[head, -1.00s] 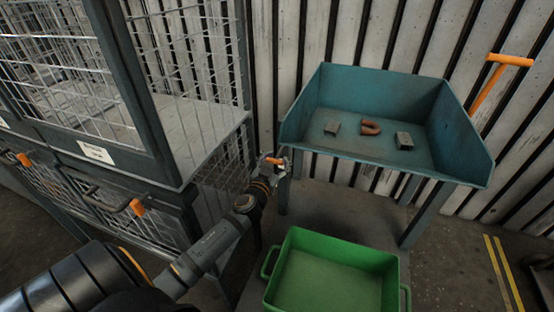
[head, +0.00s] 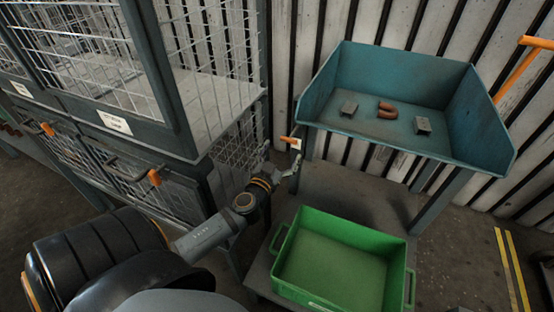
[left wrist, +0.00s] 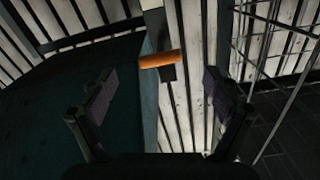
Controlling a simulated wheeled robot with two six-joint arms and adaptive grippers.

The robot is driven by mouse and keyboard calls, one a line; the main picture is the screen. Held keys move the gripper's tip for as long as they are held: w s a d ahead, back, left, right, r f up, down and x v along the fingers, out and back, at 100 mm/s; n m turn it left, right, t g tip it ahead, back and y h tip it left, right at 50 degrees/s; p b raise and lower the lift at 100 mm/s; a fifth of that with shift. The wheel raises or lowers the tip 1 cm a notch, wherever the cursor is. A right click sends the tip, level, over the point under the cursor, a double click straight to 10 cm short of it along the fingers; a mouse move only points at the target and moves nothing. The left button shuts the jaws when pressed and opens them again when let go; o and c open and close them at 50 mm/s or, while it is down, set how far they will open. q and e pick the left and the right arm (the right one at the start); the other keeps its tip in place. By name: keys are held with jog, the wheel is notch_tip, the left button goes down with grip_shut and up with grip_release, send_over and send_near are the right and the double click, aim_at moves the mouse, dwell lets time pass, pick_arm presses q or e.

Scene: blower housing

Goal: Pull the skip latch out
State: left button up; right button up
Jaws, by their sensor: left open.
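The skip latch shows as a small orange handle (head: 290,140) at the left front corner of the teal skip (head: 478,160). In the left wrist view the orange handle (left wrist: 160,60) lies across the picture, with a dark patch below it. My left gripper (head: 285,166) is just below the handle in the head view. In the left wrist view its open, empty fingers (left wrist: 160,88) stand either side of the handle, which appears beyond them and apart from both. The latch's inner end is hidden. My right gripper is not in view.
A horseshoe-shaped brown piece (head: 387,111) and two grey blocks lie in the skip. A green bin (head: 340,262) stands below. A mesh cage (head: 185,120) with orange-gripped handles is close on the left. A ribbed wall is behind.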

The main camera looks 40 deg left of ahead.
pick_arm(q)
jog(key=v, duration=0.5)
dwell(0.4)
